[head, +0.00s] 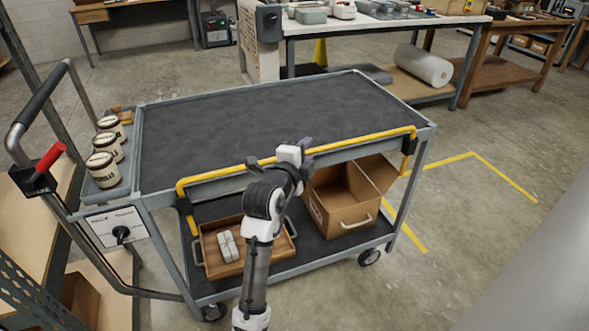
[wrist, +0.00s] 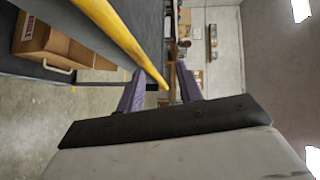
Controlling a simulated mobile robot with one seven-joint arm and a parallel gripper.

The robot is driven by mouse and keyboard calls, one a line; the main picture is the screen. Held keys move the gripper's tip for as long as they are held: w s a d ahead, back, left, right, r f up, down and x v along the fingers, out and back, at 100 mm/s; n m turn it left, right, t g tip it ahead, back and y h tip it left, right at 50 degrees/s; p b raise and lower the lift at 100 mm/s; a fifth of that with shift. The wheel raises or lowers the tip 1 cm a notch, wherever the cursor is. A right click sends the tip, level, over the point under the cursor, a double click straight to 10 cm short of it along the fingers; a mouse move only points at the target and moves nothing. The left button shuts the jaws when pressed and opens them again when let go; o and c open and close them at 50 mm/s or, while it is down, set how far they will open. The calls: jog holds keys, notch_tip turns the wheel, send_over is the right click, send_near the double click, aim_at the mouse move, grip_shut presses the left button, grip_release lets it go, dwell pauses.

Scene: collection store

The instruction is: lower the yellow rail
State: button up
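The yellow rail (head: 365,139) runs along the near long side of the cart's grey top deck (head: 255,115). It stands raised at about the height of the deck's edge, with its bent ends going down to dark brackets at both cart ends. My arm hides part of the rail in the head view.
Below, the lower shelf holds a wooden tray (head: 209,252) with a pale item and a cardboard box (head: 343,209). Several tins (head: 104,165) stand at the left end beside the push handle (head: 40,100). The top deck is empty. Floor to the right is clear.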

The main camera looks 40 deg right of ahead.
jog(key=b+v, duration=0.1)
jog(key=v, duration=0.7)
jog(key=shift+a+f, duration=0.1)
